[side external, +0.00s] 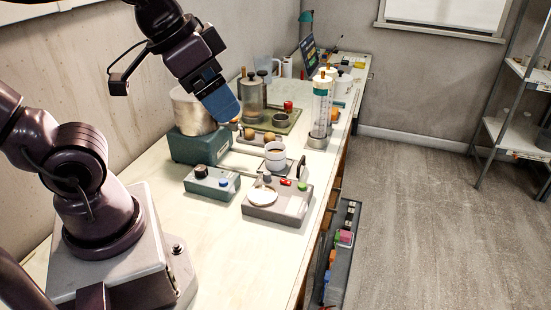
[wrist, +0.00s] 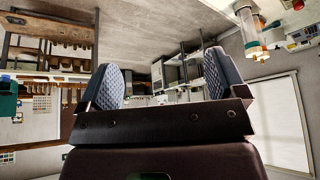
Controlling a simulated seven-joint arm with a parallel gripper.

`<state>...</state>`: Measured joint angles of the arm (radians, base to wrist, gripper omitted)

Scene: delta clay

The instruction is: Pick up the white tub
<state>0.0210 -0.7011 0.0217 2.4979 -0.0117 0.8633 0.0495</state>
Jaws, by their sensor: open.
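A small white tub (side external: 275,160) with brown contents stands upright mid-bench in the side external view, just behind the grey box. A second white vessel (side external: 341,86) stands farther back, partly hidden by a clear column. My gripper (side external: 224,106) hangs in the air above and to the left of the nearer tub, well apart from it, with blue fingertips. In the wrist view my gripper (wrist: 162,82) shows two blue padded fingers wide apart with nothing between them. I cannot make out the white tub in the wrist view.
A tall clear column (side external: 321,108), a grey cylinder (side external: 252,98), a teal control box (side external: 211,184) and a grey box (side external: 275,205) with a white dish crowd the bench. The bench front is clearer.

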